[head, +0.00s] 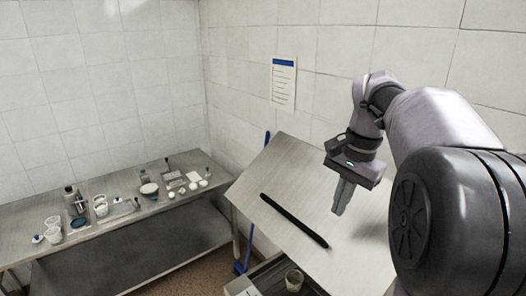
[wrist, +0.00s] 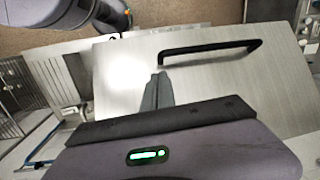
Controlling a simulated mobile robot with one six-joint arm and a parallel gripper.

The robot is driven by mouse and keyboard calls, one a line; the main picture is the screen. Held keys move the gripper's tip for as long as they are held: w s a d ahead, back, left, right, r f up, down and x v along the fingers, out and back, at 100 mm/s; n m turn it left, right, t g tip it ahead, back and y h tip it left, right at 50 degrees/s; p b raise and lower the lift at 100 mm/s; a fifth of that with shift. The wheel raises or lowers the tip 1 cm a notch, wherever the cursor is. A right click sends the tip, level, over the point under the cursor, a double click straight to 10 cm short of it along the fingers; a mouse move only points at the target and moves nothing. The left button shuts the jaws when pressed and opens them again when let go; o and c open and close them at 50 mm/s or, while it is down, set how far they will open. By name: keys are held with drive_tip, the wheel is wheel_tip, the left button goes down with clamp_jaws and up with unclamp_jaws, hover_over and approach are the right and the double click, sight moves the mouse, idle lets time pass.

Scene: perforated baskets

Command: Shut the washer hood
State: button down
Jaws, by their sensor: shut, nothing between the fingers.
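The washer hood (head: 283,165) is a flat brushed-metal panel, standing tilted in the head view, with its near lower part above an open washer. A long black bar handle (head: 293,220) runs across its face. My gripper (head: 341,210) is shut and empty, pointing down in front of the panel, to the right of the handle. In the wrist view the hood (wrist: 220,83) fills the middle, with the handle (wrist: 208,50) beyond the closed fingertips (wrist: 157,76). The fingers appear apart from the handle; whether they touch the panel I cannot tell.
A cup (head: 294,280) shows inside the washer below the hood. A steel table (head: 110,238) at the left holds several bottles, bowls and small items. A blue pole (head: 250,215) stands between table and washer. A notice (head: 283,84) hangs on the tiled wall.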

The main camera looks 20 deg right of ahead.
drive_tip(key=d+r+m+p, duration=0.1)
drive_tip(key=d+r+p, duration=0.2)
drive_tip(key=d+r, duration=0.1)
drive_tip(key=b, duration=0.2)
approach(328, 223)
drive_tip(key=shift+g, duration=0.3)
drive_tip(key=s+f, duration=0.4)
drive_tip(key=shift+f, duration=0.1)
drive_tip(key=a+f, duration=0.2)
drive_tip(key=shift+w+a, duration=0.1)
drive_tip(key=shift+a, duration=0.25)
drive_tip(key=shift+a+f, duration=0.25)
drive_tip(key=shift+a, duration=0.1)
drive_tip(key=shift+f, duration=0.15)
